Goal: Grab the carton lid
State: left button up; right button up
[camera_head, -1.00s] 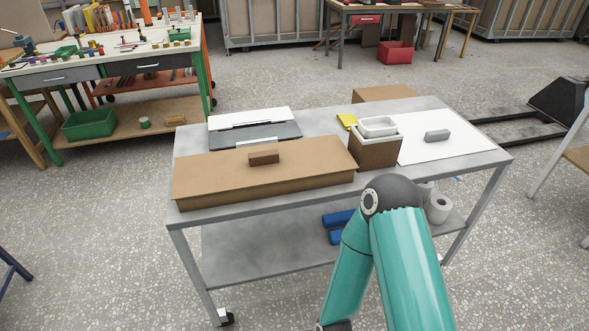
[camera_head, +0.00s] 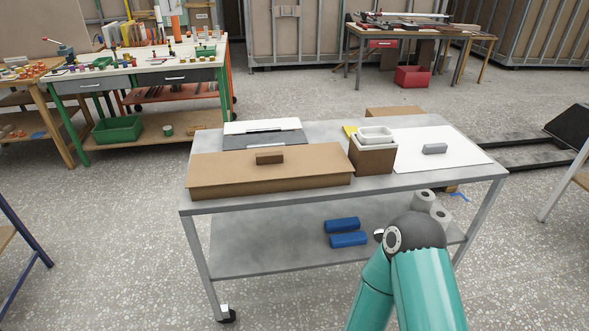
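A long, low brown carton with a flat lid (camera_head: 225,168) lies on the left half of the grey metal cart. A small brown block (camera_head: 269,158) sits like a handle on top of the lid. The lid rests on the carton and nothing touches it. A teal arm of mine with a dark joint reaches in from the bottom right, in front of the cart. Neither of my grippers shows in the view.
On the cart (camera_head: 341,187), a dark grey and white flat case (camera_head: 262,140) lies behind the carton. A brown box with white trays (camera_head: 373,156) and a white sheet (camera_head: 455,155) with a grey block (camera_head: 434,149) stand right. Blue rolls (camera_head: 345,232) lie on the lower shelf.

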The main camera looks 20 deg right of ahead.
aim_at(275, 163)
jog(key=u, duration=0.15)
jog(key=i, duration=0.9)
